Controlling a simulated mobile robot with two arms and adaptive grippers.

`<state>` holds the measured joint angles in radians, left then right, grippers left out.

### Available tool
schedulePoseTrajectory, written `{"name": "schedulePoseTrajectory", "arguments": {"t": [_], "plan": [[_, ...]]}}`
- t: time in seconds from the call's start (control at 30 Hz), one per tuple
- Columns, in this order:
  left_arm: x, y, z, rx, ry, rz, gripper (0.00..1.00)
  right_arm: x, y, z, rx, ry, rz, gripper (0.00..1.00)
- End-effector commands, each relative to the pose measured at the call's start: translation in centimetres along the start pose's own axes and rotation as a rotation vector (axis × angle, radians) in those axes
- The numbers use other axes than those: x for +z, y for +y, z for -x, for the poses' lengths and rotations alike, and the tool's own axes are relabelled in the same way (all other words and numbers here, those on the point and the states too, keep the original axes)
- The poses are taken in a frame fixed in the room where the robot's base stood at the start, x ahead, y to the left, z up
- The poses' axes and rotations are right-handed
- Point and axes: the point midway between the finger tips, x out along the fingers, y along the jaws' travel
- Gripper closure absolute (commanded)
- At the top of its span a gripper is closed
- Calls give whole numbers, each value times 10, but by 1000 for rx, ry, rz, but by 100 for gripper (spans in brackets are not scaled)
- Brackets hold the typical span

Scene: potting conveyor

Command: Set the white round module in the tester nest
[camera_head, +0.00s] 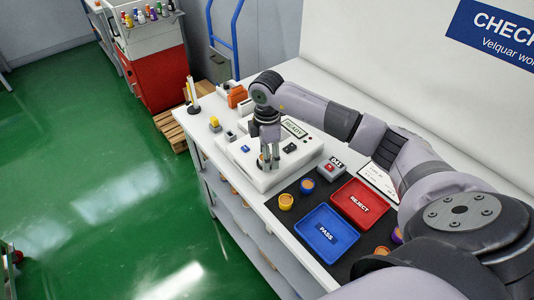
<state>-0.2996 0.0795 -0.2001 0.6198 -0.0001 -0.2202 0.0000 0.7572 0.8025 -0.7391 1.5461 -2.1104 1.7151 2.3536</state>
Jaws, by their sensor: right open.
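The tester is a white box (268,181) with a "READY" display (294,128), standing on the bench. I cannot make out a white round module; one could be hidden between or behind the fingers. My left gripper is not in view.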

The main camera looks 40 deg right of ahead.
Motion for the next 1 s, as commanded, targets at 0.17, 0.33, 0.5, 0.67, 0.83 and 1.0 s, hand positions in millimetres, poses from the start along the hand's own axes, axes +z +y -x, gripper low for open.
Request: {"name": "schedulePoseTrajectory", "arguments": {"t": [0.17,0.33,0.5,0.67,0.83,1.0], "plan": [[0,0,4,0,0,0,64,0,0,6,1,1,0,49],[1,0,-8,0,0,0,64,0,1,28,6,1,0,49],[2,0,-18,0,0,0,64,-1,2,65,6,3,0,49],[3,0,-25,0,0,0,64,0,1,97,5,2,0,49],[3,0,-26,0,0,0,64,0,1,118,3,1,-1,49],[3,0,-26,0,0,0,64,0,0,124,0,0,0,49]]}}
